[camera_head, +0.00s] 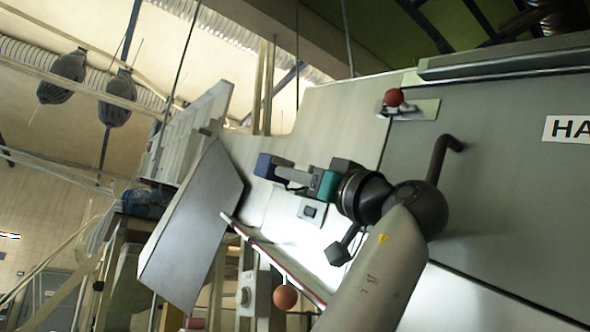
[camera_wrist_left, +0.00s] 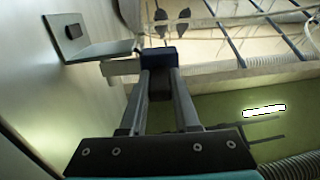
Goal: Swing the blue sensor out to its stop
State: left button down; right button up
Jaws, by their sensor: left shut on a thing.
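The blue sensor (camera_head: 268,166) is a small dark-blue block in front of the pale machine panel in the head view. It also shows at the fingertips in the left wrist view (camera_wrist_left: 158,56). My left gripper (camera_head: 284,173) reaches it from the right, with its grey fingers shut on the block. In the left wrist view the two fingers of the left gripper (camera_wrist_left: 159,72) close on either side of the sensor. The sensor's mount and its stop cannot be made out. My right gripper is not in view.
A small grey box (camera_head: 312,211) sits just below the gripper. An orange ball (camera_head: 285,297) hangs lower down. A grey angled plate (camera_head: 190,225) stands to the left.

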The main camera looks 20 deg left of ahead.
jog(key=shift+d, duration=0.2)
pick_arm(q)
jog(key=c, duration=0.6)
grip_release()
jog(key=shift+c, duration=0.2)
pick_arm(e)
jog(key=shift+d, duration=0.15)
pick_arm(q)
jog(key=b+v, duration=0.4)
jog(key=v, duration=1.1)
jog(key=shift+b, duration=0.3)
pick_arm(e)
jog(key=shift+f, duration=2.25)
pick_arm(q)
jog(key=shift+d+f, duration=0.1)
